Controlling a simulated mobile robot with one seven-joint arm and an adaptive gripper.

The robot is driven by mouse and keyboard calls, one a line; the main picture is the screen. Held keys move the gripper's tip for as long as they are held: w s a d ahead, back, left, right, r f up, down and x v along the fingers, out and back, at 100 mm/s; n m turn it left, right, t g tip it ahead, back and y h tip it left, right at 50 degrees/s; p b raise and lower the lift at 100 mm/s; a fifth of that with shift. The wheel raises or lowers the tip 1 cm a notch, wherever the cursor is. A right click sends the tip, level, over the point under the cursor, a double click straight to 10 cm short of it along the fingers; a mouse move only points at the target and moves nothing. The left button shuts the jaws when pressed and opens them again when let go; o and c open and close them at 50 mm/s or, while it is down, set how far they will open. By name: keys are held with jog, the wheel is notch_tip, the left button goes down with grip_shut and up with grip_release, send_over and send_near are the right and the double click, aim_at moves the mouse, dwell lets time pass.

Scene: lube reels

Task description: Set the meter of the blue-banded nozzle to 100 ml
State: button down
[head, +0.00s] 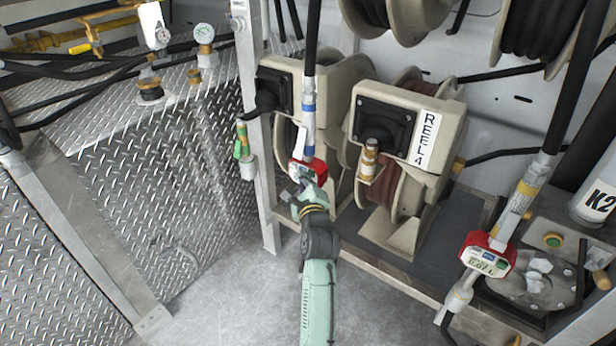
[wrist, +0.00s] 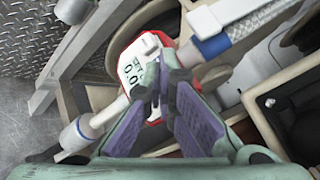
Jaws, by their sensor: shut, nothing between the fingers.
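The blue-banded nozzle (head: 308,112) hangs upright in the head view, left of the REEL 4 housing. Its blue band (wrist: 214,45) shows at the upper right in the wrist view. Its red meter (head: 315,168) is partly hidden behind my gripper (head: 303,178). In the wrist view the red meter (wrist: 127,40) has a white face with a display whose digits are partly covered by my fingers. My gripper (wrist: 167,82) is shut and empty, its fingertips right at the meter face. I cannot tell whether they touch it or a button.
A second nozzle with a yellow band (head: 518,198) and red meter (head: 487,255) hangs at the right. The REEL 4 housing (head: 410,120) stands right of my gripper. A metal post (head: 258,150) stands left. The floor (head: 230,290) is clear in front.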

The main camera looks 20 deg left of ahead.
jog(key=shift+s+a+p, duration=0.2)
jog(key=shift+s+p, duration=0.2)
jog(key=shift+s, duration=0.15)
jog(key=shift+s+a+p, duration=0.2)
jog(key=shift+s+p, duration=0.15)
jog(key=shift+s, duration=0.15)
jog(key=shift+s+a+p, duration=0.3)
jog(key=shift+s+p, duration=0.15)
jog(key=shift+s, duration=0.35)
jog(key=shift+s+a+p, duration=0.3)
jog(key=shift+s+p, duration=0.15)
jog(key=shift+s, duration=0.3)
jog(key=shift+s+a+p, duration=0.3)
jog(key=shift+s+p, duration=0.15)
jog(key=shift+s, duration=0.35)
